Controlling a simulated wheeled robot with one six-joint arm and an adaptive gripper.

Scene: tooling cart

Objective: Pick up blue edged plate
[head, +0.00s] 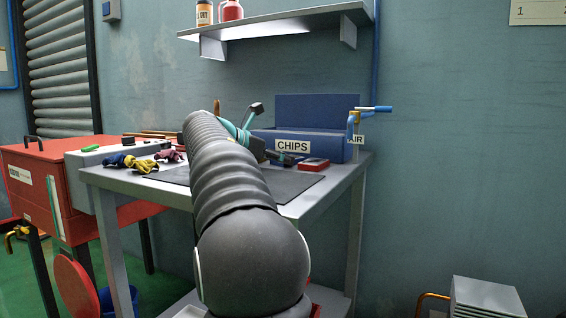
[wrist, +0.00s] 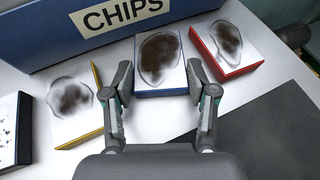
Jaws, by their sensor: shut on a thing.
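The blue edged plate (wrist: 160,62) shows in the wrist view, with a white top, a dark smudge and a blue front edge. My gripper (wrist: 160,80) is shut on it, one finger at its left side and one at its right. I cannot tell whether the plate is clear of the table. In the head view my arm hides the blue edged plate and most of the gripper.
A yellow edged plate (wrist: 72,108) lies to the left, and a red edged plate (wrist: 226,48) close on the right. A dark edged plate (wrist: 12,128) is at far left. The blue CHIPS bin (head: 330,148) stands behind. A dark mat (wrist: 270,130) lies in front.

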